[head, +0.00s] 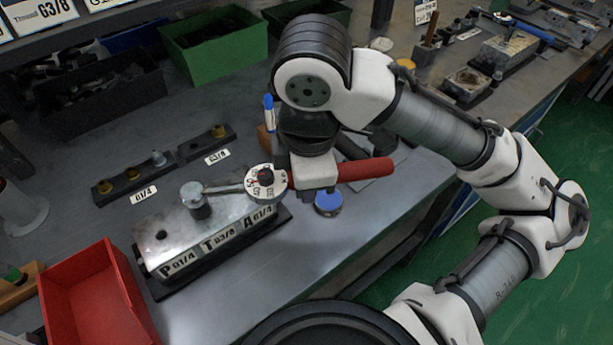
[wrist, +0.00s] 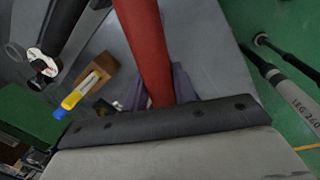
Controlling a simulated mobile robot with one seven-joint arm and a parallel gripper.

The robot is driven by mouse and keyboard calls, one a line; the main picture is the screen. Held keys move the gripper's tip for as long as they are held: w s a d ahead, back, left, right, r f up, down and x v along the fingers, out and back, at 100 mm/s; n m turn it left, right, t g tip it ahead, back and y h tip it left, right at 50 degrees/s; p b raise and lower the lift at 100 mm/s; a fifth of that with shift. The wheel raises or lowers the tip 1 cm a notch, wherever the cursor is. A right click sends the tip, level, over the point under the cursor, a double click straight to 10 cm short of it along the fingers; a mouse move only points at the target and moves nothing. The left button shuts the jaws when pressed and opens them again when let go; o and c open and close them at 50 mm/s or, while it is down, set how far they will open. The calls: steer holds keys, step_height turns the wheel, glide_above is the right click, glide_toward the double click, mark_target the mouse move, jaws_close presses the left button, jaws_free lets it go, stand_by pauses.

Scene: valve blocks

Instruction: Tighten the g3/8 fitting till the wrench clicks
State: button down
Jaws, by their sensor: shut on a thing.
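The valve block (head: 218,238) is a silver block with ports labelled P G1/4, T G3/8 and A G1/4. A torque wrench with a red handle (head: 365,170) and a round white dial lies across its top. The wrench's socket head (head: 196,200) stands upright over the middle port, marked T G3/8; it hides any fitting beneath. My gripper (head: 315,172) is shut on the red handle, to the right of the dial. In the wrist view the red handle (wrist: 146,45) runs up between the fingers. The dial hides the A port; the P port is an open hole.
A red bin (head: 105,300) stands at front left, a green bin (head: 212,45) at the back. Fitting racks (head: 130,182) lie behind the block. A blue-topped round item (head: 328,203) sits close below my gripper. A yellow-and-blue marker (wrist: 72,97) shows in the wrist view.

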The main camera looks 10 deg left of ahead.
steer(key=shift+r+p, duration=0.25)
steer(key=shift+p, duration=0.05)
steer(key=shift+r+p, duration=0.4)
steer(key=shift+p, duration=0.1)
steer(key=shift+r, duration=0.1)
step_height(320, 180, up, 8)
steer(key=p, duration=0.8)
steer(key=shift+w, duration=0.1)
